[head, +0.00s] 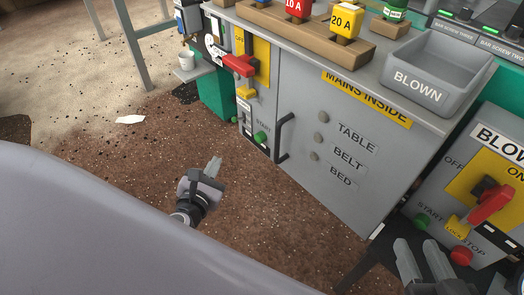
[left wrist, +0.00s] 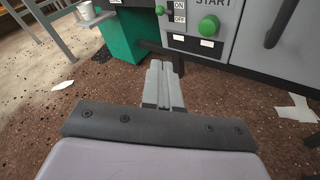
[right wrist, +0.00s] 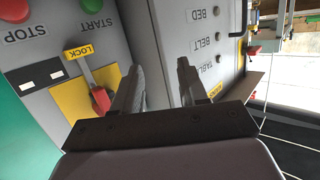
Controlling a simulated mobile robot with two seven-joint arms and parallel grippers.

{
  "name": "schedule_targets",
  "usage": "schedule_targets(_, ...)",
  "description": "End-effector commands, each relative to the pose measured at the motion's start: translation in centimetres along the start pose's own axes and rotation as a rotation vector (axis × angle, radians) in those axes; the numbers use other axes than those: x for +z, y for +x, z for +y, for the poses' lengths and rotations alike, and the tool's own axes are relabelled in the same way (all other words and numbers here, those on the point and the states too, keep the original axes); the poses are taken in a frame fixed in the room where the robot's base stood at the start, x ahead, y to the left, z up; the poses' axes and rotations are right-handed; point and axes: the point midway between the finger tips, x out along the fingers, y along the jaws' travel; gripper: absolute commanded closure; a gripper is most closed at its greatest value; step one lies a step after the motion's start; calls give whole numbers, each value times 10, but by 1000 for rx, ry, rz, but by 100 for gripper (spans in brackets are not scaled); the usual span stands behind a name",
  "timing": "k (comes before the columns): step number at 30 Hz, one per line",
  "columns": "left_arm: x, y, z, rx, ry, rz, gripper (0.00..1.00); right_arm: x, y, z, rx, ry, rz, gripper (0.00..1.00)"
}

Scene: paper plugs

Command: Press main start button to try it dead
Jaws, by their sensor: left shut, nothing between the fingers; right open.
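A green START button (head: 261,137) sits low on the narrow left face of the grey mains cabinet (head: 300,110). It also shows in the left wrist view (left wrist: 209,26), up and right of my fingertips. My left gripper (head: 213,168) is shut and empty, with its fingers toward the cabinet, apart from the button. It also shows in the left wrist view (left wrist: 163,68). My right gripper (head: 422,255) is open and empty by the blower panel (head: 478,185); it also shows in the right wrist view (right wrist: 160,82). That panel has its own green START button (head: 422,221).
A red handle (head: 240,65) projects above the main start button, and a black door handle (head: 284,137) stands beside it. A red STOP button (head: 461,256) and red lever (head: 490,205) are near my right gripper. A grey BLOWN bin (head: 430,85) sits on top.

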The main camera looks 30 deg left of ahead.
Motion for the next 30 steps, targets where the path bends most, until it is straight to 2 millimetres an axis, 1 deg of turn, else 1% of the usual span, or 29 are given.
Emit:
schedule_targets(1, -11, 5, -3, 9, 69, -14, 100, 11, 3, -1, -5, -1, 10, 57)
schedule_targets(6, -15, 12, -2, 32, 238, -47, 100, 14, 4, -4, -15, -2, 29, 57)
schedule_targets(9, -16, 13, -2, 40, 287, -56, 100, 14, 3, -5, -18, -2, 34, 57)
schedule_targets(23, -14, 15, -3, 42, 303, -58, 100, 12, 3, -5, -19, -2, 35, 57)
schedule_targets(26, -11, 20, -6, 42, 300, -59, 100, 12, 3, -5, -19, -1, 35, 57)
schedule_targets(30, -5, 33, -14, 43, 300, -60, 100, 12, 3, -5, -20, 1, 32, 57)
